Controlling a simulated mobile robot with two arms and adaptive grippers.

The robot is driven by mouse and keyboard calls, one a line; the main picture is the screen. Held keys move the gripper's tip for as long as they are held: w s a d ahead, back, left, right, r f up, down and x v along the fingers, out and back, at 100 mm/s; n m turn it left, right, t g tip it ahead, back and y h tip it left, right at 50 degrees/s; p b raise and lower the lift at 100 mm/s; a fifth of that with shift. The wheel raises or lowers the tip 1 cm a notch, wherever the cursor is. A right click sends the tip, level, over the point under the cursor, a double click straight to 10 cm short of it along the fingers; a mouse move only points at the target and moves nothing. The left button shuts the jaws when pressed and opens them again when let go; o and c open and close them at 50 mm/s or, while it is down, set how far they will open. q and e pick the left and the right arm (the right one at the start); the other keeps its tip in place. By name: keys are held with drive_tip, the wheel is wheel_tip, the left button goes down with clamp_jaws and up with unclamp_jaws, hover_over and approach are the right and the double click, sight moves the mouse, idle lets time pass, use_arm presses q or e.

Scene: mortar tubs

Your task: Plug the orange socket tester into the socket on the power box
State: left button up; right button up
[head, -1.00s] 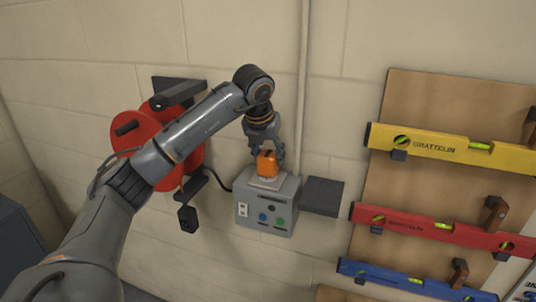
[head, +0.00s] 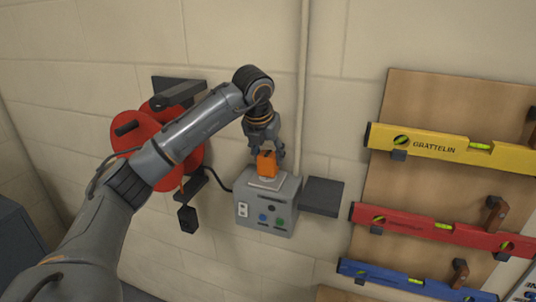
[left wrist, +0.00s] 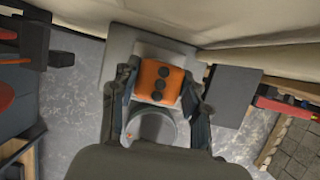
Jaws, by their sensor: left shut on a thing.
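The orange socket tester (head: 267,163) is a small block, with several dark round spots on the face seen in the left wrist view (left wrist: 160,82). My left gripper (head: 268,155) points down and is shut on the tester, one finger on each side. The power box (head: 253,213) is a grey wall box. The tester is over the pale socket plate (head: 266,183) on the box's top. In the left wrist view the round socket (left wrist: 154,127) shows partly, beside the tester. Whether the tester touches the plate is not clear. My right gripper is not in view.
A red cable reel (head: 140,130) hangs left of the box, with a black plug (head: 187,219) below it. A dark shelf (head: 323,196) juts out right of the box. A vertical pipe (head: 302,90) runs behind. Spirit levels (head: 455,150) hang on a board at the right.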

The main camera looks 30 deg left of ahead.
use_arm(q)
drive_tip(key=shift+f+b, duration=0.35)
drive_tip(key=shift+f, duration=0.25)
idle(0.6)
drive_tip(key=o, duration=1.1)
drive_tip(key=shift+o, duration=0.2)
drive_tip(key=shift+r, duration=0.1)
drive_tip(key=v, duration=1.2)
